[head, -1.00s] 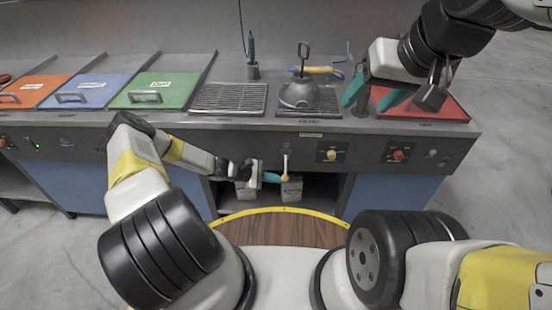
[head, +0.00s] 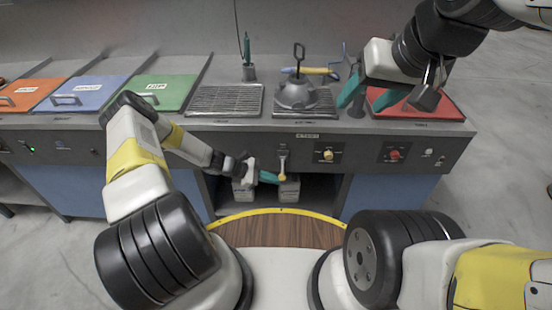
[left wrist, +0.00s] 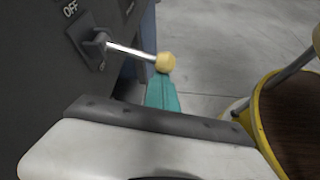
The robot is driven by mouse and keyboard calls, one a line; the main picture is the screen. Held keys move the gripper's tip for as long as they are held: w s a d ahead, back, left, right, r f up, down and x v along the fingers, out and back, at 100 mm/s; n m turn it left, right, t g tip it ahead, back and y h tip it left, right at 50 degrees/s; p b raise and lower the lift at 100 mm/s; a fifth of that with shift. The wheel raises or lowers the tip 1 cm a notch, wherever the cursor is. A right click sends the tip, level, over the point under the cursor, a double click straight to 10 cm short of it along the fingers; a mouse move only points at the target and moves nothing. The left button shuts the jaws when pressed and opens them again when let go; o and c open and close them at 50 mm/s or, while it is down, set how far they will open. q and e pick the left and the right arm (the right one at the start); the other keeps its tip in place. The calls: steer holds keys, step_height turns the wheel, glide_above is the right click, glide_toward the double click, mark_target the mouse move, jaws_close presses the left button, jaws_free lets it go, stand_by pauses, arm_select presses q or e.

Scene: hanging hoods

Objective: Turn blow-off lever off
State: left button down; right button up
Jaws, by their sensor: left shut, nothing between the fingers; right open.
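The blow-off lever (head: 283,163) is a metal rod with a yellow ball knob on the front panel, pointing down in the head view. In the left wrist view the lever (left wrist: 130,49) sticks out from a dark plate, with "OFF" printed on one side of its base and a partly hidden label on the other. My left gripper (head: 268,177) is shut and empty, its teal fingertips just left of the knob. In the left wrist view the fingertips (left wrist: 162,92) lie right by the knob; contact is unclear. My right gripper (head: 370,96) is open over the right end of the counter.
A grey kettle-like vessel (head: 296,94) stands on a grate beside a second grate (head: 224,100). A red board (head: 440,106) lies under my right gripper. A yellow knob (head: 327,155) and a red knob (head: 394,155) sit right of the lever. White containers stand in the open shelf below.

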arm_select(q)
step_height(320, 180, up, 7)
steer(key=n+g, duration=0.3)
steer(key=g, duration=0.1)
steer(key=shift+s+n, duration=0.25)
steer(key=shift+n, duration=0.15)
steer(key=shift+w+r, duration=0.1)
steer(key=shift+r, duration=0.15)
stand_by(0.4)
step_height(320, 180, down, 4)
steer(key=s, duration=0.3)
steer(key=w+v, duration=0.1)
steer(key=v, duration=1)
steer(key=shift+w+f, duration=0.15)
steer(key=shift+f, duration=0.15)
